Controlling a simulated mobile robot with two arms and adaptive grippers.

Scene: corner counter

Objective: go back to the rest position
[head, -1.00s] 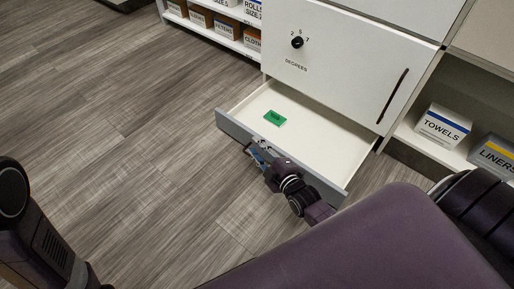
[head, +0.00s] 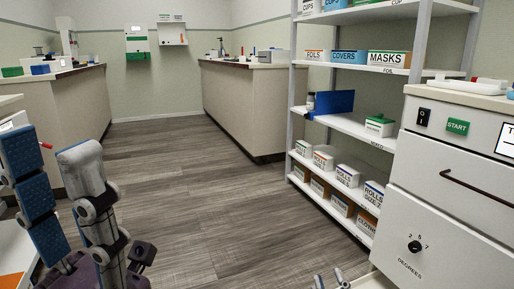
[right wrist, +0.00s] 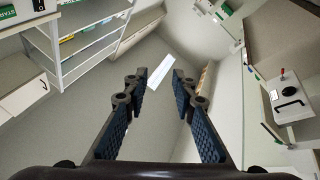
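My left gripper (head: 47,150) stands upright at the left of the head view. Its blue-padded fingers are spread with nothing between them. My right gripper shows only as grey tips (head: 329,281) at the bottom edge of the head view, by the white cabinet (head: 425,235). In the right wrist view my right gripper (right wrist: 152,82) is open and empty, its two fingers well apart. The low drawer is mostly out of the head view; a pale strip (head: 372,281) at the bottom edge may be part of it.
An open shelf unit (head: 350,125) with labelled boxes stands at the right, next to the cabinet. Counters stand at the back middle (head: 245,105) and back left (head: 62,110). The wooden floor (head: 190,190) between them is clear.

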